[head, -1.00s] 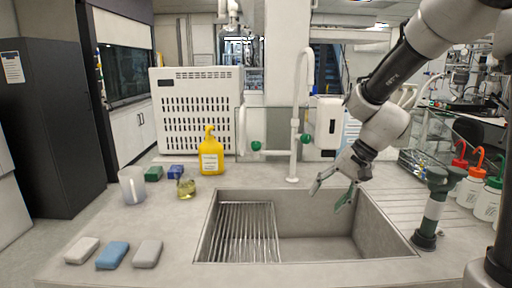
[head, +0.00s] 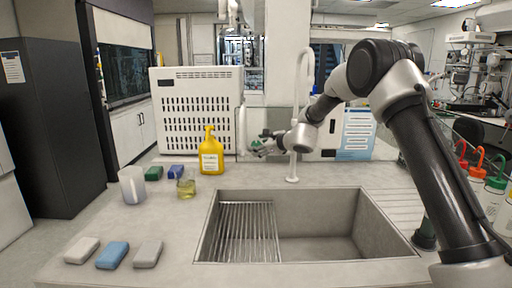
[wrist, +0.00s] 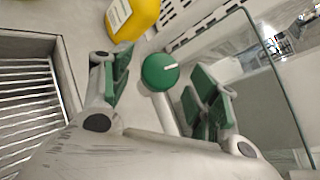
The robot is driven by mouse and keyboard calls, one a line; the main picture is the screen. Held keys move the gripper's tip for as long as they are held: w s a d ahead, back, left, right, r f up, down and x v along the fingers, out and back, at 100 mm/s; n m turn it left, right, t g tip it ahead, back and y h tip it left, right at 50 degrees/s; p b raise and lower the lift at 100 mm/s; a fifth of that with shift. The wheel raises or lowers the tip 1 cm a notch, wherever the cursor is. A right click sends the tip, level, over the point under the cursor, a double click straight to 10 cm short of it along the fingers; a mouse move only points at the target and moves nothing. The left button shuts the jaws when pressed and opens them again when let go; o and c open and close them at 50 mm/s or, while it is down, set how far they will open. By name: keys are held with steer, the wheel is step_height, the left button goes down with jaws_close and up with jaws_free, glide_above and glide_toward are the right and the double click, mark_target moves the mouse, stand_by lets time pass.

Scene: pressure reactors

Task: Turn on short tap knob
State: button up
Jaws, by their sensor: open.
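My gripper (wrist: 161,88) is open, with a green-padded finger on each side of the knob and visible gaps to both. In the head view my gripper (head: 264,146) is at the left side of the tall white tap (head: 293,165), behind the sink. The knob there is mostly hidden among the fingers. My forearm covers the tap's middle and its right-hand side.
The yellow bottle (head: 210,157) stands close left of my gripper. A clear panel (wrist: 275,70) is close to the right finger in the wrist view.

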steer(key=shift+x, duration=1.4)
steer(key=c, duration=1)
steer(key=shift+n+g, duration=0.3)
steer(key=shift+n, duration=0.1)
steer(key=n+g+y, duration=0.1)
steer(key=n+g, duration=0.2)
steer(key=n, duration=0.1)
steer(key=shift+n+g, duration=0.3)
steer(key=shift+n, duration=0.1)
steer(key=shift+n+g+h, duration=0.4)
steer(key=shift+n+g, duration=1.3)
steer(key=shift+n, duration=0.4)
steer(key=shift+f, duration=0.1)
